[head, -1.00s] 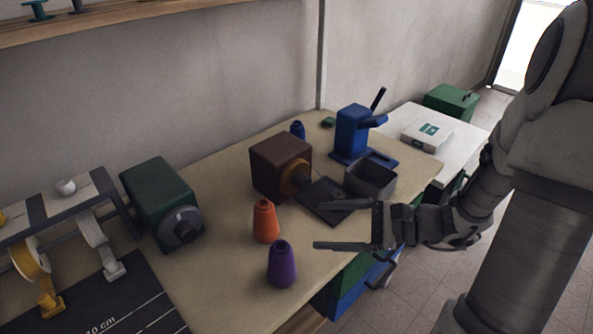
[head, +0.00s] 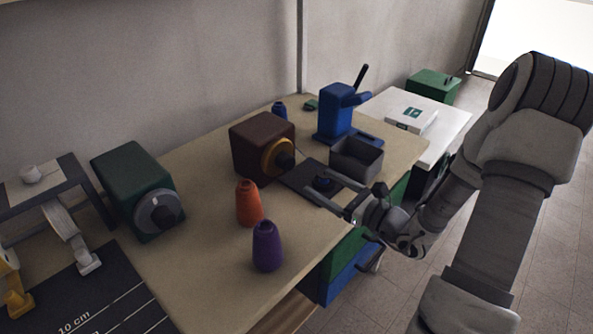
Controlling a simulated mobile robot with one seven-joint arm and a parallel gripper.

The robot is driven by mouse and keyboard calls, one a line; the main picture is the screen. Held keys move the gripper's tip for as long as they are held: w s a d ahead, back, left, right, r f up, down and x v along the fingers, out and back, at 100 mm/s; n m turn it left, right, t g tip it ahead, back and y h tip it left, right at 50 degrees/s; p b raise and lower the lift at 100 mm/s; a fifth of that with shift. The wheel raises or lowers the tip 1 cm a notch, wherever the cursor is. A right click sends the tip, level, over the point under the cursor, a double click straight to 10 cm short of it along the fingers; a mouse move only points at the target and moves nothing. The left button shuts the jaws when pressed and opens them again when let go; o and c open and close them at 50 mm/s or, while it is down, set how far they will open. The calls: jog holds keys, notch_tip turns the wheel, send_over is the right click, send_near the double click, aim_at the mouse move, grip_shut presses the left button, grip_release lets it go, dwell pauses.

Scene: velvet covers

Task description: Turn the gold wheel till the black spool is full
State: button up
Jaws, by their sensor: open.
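The gold wheel (head: 275,157) is on the right-hand face of a brown box (head: 256,139) on the table, with a black hub or knob (head: 286,160) at its middle. A dark plate (head: 298,178) lies in front of it. A small dark round thing (head: 323,183) shows on the plate; I cannot tell whether it is the black spool or how full it is. My gripper (head: 320,179) is open, its fingers pointing left towards the wheel. The fingertips are over the plate near the dark thing, apart from the wheel.
Orange (head: 249,204) and purple (head: 267,246) cones stand in front of the brown box. A grey open bin (head: 357,162) and a blue press (head: 336,121) stand behind my gripper. A green box with a grey wheel (head: 158,211) stands left.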

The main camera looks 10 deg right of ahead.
aim_at(291, 165)
jog(key=b+x, duration=0.1)
jog(key=x, duration=0.8)
grip_shut()
